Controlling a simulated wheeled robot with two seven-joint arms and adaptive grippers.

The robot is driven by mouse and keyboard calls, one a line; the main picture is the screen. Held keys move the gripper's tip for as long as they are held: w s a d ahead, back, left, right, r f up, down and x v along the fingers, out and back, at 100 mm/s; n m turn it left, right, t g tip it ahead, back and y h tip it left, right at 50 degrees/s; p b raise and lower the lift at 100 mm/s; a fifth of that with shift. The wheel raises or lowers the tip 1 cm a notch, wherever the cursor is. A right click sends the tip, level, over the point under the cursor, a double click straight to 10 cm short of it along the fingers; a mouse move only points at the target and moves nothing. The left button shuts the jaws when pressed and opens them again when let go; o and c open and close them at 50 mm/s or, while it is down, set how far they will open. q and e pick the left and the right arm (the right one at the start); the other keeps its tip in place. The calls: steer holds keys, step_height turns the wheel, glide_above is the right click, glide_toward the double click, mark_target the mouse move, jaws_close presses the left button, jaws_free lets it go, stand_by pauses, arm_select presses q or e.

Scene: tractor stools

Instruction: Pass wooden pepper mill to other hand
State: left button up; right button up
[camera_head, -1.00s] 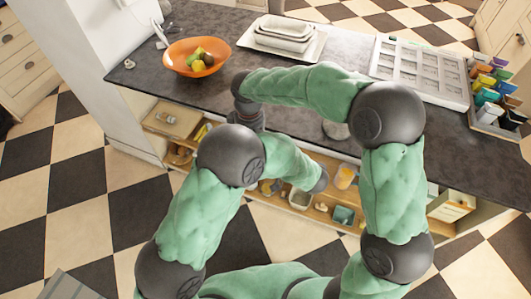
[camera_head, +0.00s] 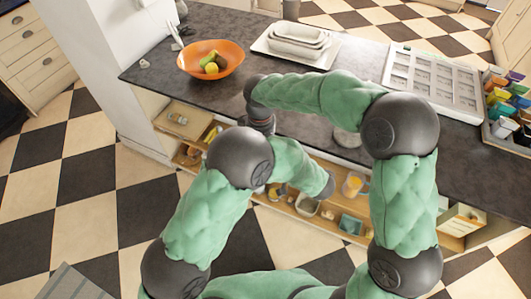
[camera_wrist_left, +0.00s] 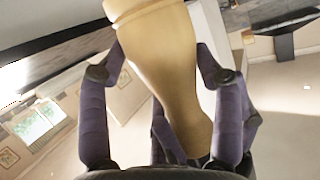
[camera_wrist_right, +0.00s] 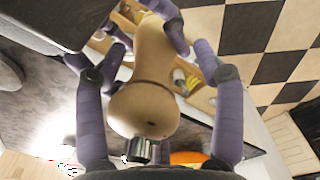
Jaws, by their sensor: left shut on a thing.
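The wooden pepper mill (camera_wrist_left: 160,60) is pale and waisted. My left gripper (camera_wrist_left: 162,52) is shut on it, with fingers on both sides in the left wrist view. In the right wrist view the mill (camera_wrist_right: 145,95) points its broad, rounded end with a dark metal knob toward that camera. My right gripper (camera_wrist_right: 155,58) is open, its fingers spread on either side of the mill with a visible gap on the right. My left gripper's purple fingers (camera_wrist_right: 168,18) show at the mill's far end. In the head view my arms hide the mill and both grippers.
A dark counter (camera_head: 300,118) holds an orange fruit bowl (camera_head: 232,55), stacked white dishes (camera_head: 297,38), a white sectioned tray (camera_head: 437,78) and a rack of colourful items (camera_head: 505,105). Open shelves (camera_head: 285,205) below hold small goods. Checkered floor is clear at left.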

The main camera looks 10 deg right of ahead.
steer(key=shift+d, duration=0.1)
step_height(320, 180, up, 12)
stand_by(0.6)
